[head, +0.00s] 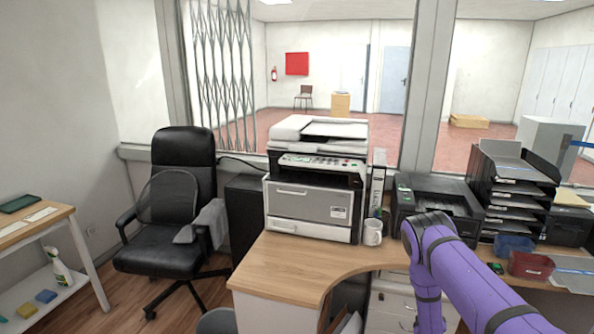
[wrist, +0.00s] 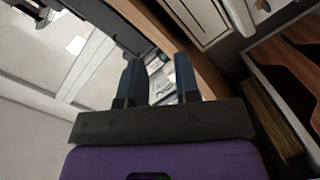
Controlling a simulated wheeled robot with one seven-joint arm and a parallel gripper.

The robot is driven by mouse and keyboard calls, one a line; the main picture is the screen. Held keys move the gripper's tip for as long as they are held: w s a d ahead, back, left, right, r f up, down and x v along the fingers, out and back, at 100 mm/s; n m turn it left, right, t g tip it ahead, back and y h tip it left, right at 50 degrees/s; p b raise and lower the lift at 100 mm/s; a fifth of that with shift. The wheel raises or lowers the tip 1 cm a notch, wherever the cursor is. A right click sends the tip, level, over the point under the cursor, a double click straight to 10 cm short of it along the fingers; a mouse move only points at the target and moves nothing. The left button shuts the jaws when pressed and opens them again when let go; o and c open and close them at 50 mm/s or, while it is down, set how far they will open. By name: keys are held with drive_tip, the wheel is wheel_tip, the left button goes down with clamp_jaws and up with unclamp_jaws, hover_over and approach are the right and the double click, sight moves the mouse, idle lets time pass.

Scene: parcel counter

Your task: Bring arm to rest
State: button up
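My purple arm (head: 463,280) reaches in from the lower right in the head view, bent in front of the counter's right part. My gripper cannot be made out in the head view. In the wrist view my gripper (wrist: 158,82) shows two dark fingers standing apart, with a gap between them. Nothing is held between the fingers; papers or packets show beyond the gap.
A curved wooden counter (head: 275,270) carries a large printer (head: 315,205), a white mug (head: 372,232), a smaller black printer (head: 435,205), stacked trays (head: 512,190) and a red bin (head: 530,265). A black office chair (head: 170,215) stands left.

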drive_tip(key=w+a+r+m+g, duration=0.15)
drive_tip(key=w+r, duration=0.25)
drive_tip(key=r, duration=0.7)
drive_tip(key=w+a+r+m+g, duration=0.1)
drive_tip(key=w+r+m+g, duration=0.2)
drive_tip(key=r, duration=0.8)
drive_tip(key=s+a+r+m+y, duration=0.1)
drive_tip(key=s+a+r+y, duration=0.15)
drive_tip(key=r, duration=0.85)
drive_tip(key=s+a+r+m+y, duration=0.1)
drive_tip(key=s+a+r, duration=0.2)
drive_tip(key=r, duration=0.8)
drive_tip(key=s+a+r+g+y, duration=0.1)
drive_tip(key=s+a+r+g, duration=0.1)
drive_tip(key=s+r, duration=0.6)
drive_tip(key=s+a+r+g+y, duration=0.1)
drive_tip(key=s+a+r, duration=0.2)
drive_tip(key=s+r, duration=0.5)
drive_tip(key=s+a+r+g, duration=0.1)
drive_tip(key=s+g, duration=0.2)
drive_tip(key=s, duration=2.3)
drive_tip(key=shift+s+a+r+m, duration=0.15)
drive_tip(key=shift+s+a+m, duration=0.25)
drive_tip(key=shift+m, duration=0.05)
